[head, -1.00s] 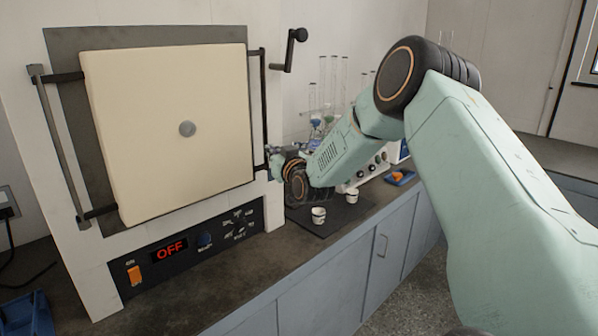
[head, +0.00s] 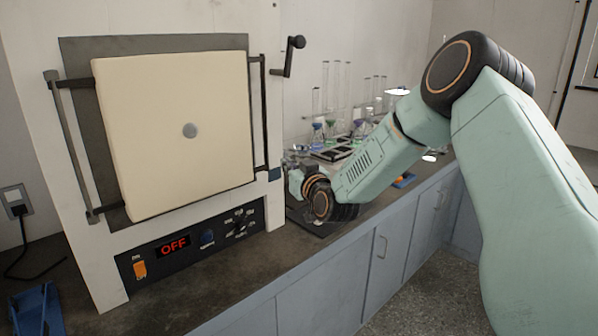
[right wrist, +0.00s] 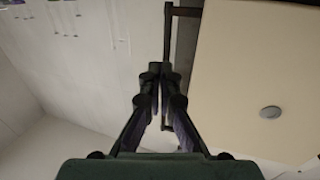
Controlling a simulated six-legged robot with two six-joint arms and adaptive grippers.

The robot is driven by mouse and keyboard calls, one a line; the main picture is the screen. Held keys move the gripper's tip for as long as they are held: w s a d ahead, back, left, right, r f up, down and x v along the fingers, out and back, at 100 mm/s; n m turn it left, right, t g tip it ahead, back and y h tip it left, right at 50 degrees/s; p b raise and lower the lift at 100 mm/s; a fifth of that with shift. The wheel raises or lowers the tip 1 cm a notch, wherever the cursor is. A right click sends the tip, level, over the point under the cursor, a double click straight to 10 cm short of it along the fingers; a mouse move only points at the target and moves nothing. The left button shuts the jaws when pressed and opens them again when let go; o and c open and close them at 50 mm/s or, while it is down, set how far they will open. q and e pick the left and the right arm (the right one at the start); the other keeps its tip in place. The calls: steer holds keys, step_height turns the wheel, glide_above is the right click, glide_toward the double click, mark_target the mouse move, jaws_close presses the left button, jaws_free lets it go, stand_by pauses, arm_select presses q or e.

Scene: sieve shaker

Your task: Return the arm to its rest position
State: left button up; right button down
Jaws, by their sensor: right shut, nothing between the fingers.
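My right arm (head: 395,160) comes in from the right in the head view and reaches down to the counter beside the furnace. My right gripper shows in the right wrist view (right wrist: 160,75), with its fingers together and nothing between them. In the head view the gripper is mostly hidden behind the wrist, close to the furnace's right edge. The furnace (head: 62,210) has its cream door (head: 175,90) shut, and its display (head: 174,247) reads OFF. My left gripper is not in view.
A dark mat (head: 318,228) lies under the wrist. Glassware and a rack (head: 335,150) stand behind the arm. A crank handle (head: 290,55) sticks out from the furnace's right side. A blue item (head: 36,308) lies at the front left. The counter in front of the furnace is clear.

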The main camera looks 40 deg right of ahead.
steer(key=v, duration=0.4)
steer(key=shift+s+d, duration=0.15)
steer(key=s+a+f+g+y+b, duration=0.1)
steer(key=s+a+f+g, duration=0.3)
steer(key=f, duration=0.4)
steer(key=s+a+f+m+g+y+b, duration=0.1)
steer(key=s+a+f+g+y, duration=0.1)
steer(key=s+a+f, duration=0.45)
steer(key=s+a+f+g+y+b, duration=0.1)
steer(key=s+a+f+g, duration=0.3)
steer(key=f, duration=0.6)
steer(key=s+a+f+n+g+b, duration=0.1)
steer(key=s+a+f+g, duration=0.1)
steer(key=s+f, duration=0.4)
steer(key=s+a+f+n+g+b, duration=0.1)
steer(key=s+f, duration=0.5)
steer(key=s, duration=0.7)
steer(key=s+a+f+n+g+b, duration=0.1)
steer(key=s+a+f+g+b, duration=0.2)
steer(key=s+f, duration=0.4)
steer(key=shift+s+a+g, duration=0.8)
steer(key=shift+s+a, duration=0.2)
steer(key=shift+s, duration=0.15)
